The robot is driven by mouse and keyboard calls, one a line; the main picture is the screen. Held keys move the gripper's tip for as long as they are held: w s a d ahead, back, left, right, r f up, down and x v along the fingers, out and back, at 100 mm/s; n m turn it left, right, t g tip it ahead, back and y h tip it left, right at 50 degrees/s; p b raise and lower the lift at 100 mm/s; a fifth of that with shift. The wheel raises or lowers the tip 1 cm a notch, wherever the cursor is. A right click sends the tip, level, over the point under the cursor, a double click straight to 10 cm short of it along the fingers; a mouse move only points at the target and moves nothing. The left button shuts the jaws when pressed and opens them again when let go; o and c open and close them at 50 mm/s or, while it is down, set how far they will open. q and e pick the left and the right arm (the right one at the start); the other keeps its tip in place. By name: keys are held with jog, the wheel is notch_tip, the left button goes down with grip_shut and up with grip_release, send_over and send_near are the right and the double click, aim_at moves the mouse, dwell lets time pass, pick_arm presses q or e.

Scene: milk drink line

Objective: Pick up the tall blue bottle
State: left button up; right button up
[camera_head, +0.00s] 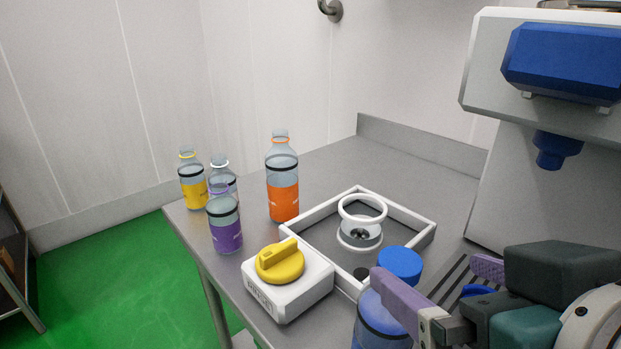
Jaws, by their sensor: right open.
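The tall blue bottle (372,328) stands at the front of the table, with a blue cap (400,262) and a dark band. It is partly hidden by a purple finger of my right gripper (428,270), and its lower part is cut off by the frame's bottom edge. My right gripper comes in from the lower right with its purple fingers spread apart. One finger crosses in front of the bottle just below the cap; the other is to the right of the cap. I cannot tell whether either touches the bottle. My left gripper is not in view.
A white box with a yellow knob (280,262) sits left of the bottle. Behind is a white-rimmed tray (427,232) with a white ring stand (362,215). Orange (283,195), purple (226,232) and yellow (192,185) bottles stand at left. A blue-and-white machine (565,65) rises at right.

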aim_at(402, 335)
jog(key=shift+w+a+f+t+b, duration=0.2)
jog(key=shift+w+f+b, duration=0.2)
jog(key=shift+f, duration=0.2)
jog(key=shift+w+a+f+t+b, duration=0.1)
jog(key=shift+w+a+f+b, duration=0.15)
jog(key=shift+w+f, duration=0.25)
jog(key=shift+f, duration=0.4)
notch_tip(402, 335, down, 7)
jog(key=shift+s+r+b, duration=0.1)
jog(key=shift+b, duration=1.1)
jog(key=shift+w+f, duration=0.25)
jog(key=shift+f, duration=0.05)
jog(key=shift+w+a+f, duration=0.1)
jog(key=shift+w+f, duration=0.1)
jog(key=shift+w, duration=0.4)
pick_arm(q)
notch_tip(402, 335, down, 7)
jog(key=b, duration=0.1)
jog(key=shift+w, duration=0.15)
pick_arm(e)
jog(key=x, duration=0.5)
jog(key=shift+w+a+f, duration=0.1)
jog(key=shift+w+f, duration=0.05)
jog(key=shift+w, duration=0.1)
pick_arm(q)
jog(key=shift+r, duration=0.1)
pick_arm(e)
jog(key=shift+c, duration=0.2)
grip_shut()
